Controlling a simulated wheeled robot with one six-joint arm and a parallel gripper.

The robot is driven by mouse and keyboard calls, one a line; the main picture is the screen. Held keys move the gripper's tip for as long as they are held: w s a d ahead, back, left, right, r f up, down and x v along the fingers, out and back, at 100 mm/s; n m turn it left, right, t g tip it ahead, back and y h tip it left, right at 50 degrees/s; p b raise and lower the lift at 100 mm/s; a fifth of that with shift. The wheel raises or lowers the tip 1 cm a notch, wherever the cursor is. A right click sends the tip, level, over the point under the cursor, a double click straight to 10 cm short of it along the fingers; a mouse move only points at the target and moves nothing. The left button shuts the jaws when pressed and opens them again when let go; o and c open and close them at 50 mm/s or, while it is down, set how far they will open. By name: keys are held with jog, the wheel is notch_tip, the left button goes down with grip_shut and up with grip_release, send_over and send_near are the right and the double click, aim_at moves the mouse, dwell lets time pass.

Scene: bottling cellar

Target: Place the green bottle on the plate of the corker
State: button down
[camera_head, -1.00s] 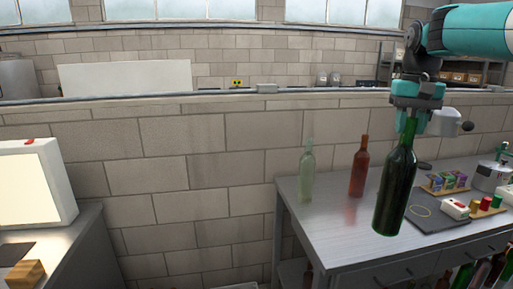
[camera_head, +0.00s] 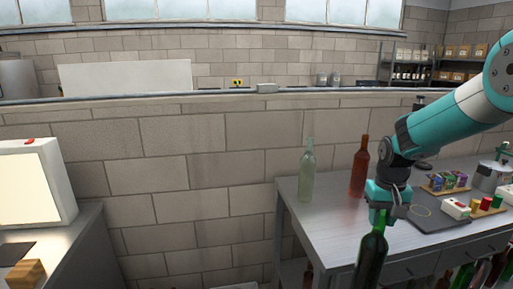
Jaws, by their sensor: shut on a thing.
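The green bottle (camera_head: 370,258) is dark green and hangs upright from my gripper (camera_head: 380,217), which is shut on its neck. The bottle is in the lower right of the head view, in front of the steel table's near edge, and its base is cut off by the picture's bottom edge. I cannot make out the corker or its plate in this view.
A pale clear bottle (camera_head: 306,175) and a red-brown bottle (camera_head: 359,168) stand on the steel table (camera_head: 325,215). A dark mat (camera_head: 430,224), a white box (camera_head: 455,208) and small coloured boxes (camera_head: 449,181) lie at the right. A lit white panel (camera_head: 30,190) stands on the left counter.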

jog(key=s+a+f, duration=0.1)
jog(key=s+f, duration=0.5)
jog(key=f, duration=0.3)
jog(key=s+a+f+n, duration=0.1)
jog(key=s+f, duration=0.6)
jog(key=f, duration=0.1)
jog(key=shift+f, duration=0.4)
jog(key=shift+s, duration=0.2)
